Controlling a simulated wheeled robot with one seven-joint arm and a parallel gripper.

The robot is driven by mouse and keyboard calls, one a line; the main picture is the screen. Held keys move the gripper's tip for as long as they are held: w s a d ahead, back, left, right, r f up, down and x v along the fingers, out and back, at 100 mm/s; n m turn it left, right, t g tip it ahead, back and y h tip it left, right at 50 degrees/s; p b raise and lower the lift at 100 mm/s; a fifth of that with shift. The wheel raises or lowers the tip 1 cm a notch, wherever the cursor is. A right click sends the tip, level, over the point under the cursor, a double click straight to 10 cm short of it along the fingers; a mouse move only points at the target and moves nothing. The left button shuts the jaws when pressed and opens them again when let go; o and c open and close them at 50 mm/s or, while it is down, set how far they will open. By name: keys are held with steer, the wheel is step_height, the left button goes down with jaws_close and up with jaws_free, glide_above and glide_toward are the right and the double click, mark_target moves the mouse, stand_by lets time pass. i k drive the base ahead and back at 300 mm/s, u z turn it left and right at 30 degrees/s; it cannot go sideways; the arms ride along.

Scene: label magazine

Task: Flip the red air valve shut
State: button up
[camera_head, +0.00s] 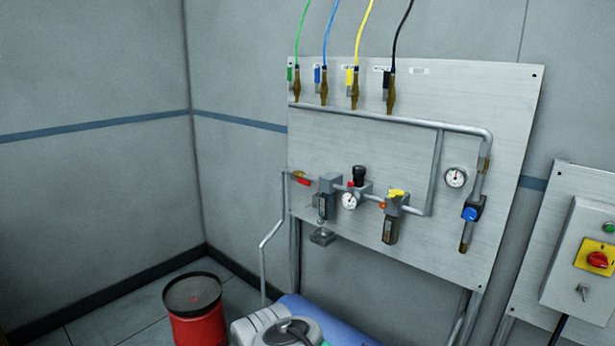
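The red air valve (303,181) is a small red lever on a brass body, at the left end of the pipe line on the grey panel (465,110). Its lever looks roughly in line with the pipe, pointing right toward the first filter unit (327,197). The lever is small in view, so its exact angle is hard to tell. My gripper is not in view, and nothing touches the valve.
A pressure gauge (349,200) and a yellow-topped unit (392,220) sit right of the valve. A bent pipe (264,262) drops at its left. A red drum (196,325) stands on the floor. A switch box (590,254) hangs at right.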

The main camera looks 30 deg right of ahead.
mark_target(302, 181)
steer(key=z, duration=0.45)
steer(key=i, duration=0.5)
steer(key=z, duration=0.45)
steer(key=k, duration=0.6)
steer(key=u, duration=0.75)
steer(key=i, duration=0.7)
steer(key=u, duration=0.55)
steer(key=i, duration=1.35)
steer(key=z, duration=0.6)
